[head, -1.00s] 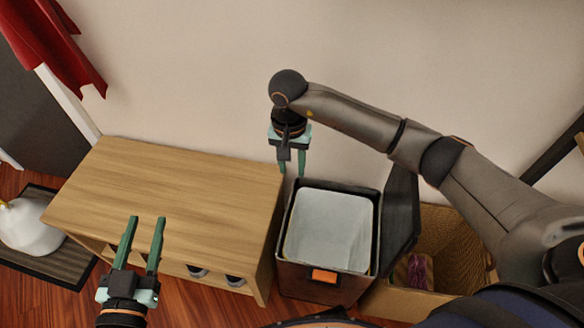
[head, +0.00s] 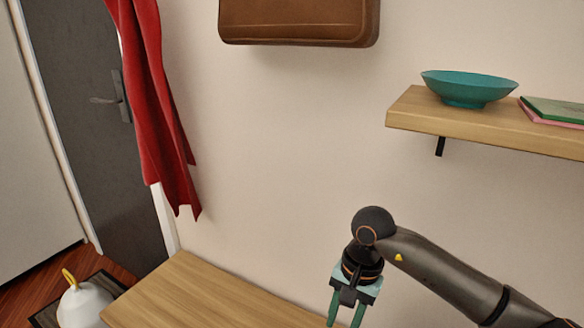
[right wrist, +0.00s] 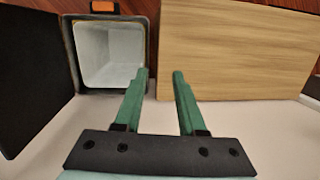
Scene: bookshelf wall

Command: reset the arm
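My right arm comes in from the lower right of the head view. Its gripper (head: 346,318) points down in front of the wall, with the fingertips at or past the bottom edge. In the right wrist view the two green fingers (right wrist: 160,80) stand apart with nothing between them, so the right gripper is open and empty. It is above the strip between the open bin (right wrist: 80,50) and the wooden bench top (right wrist: 240,50). My left gripper is out of view.
The wooden bench (head: 200,300) stands along the wall. A shelf (head: 450,120) at the upper right holds a teal bowl (head: 468,90). A brown bag (head: 298,20) hangs above, a red cloth (head: 155,110) hangs left. A white kettle-like object (head: 85,305) sits lower left.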

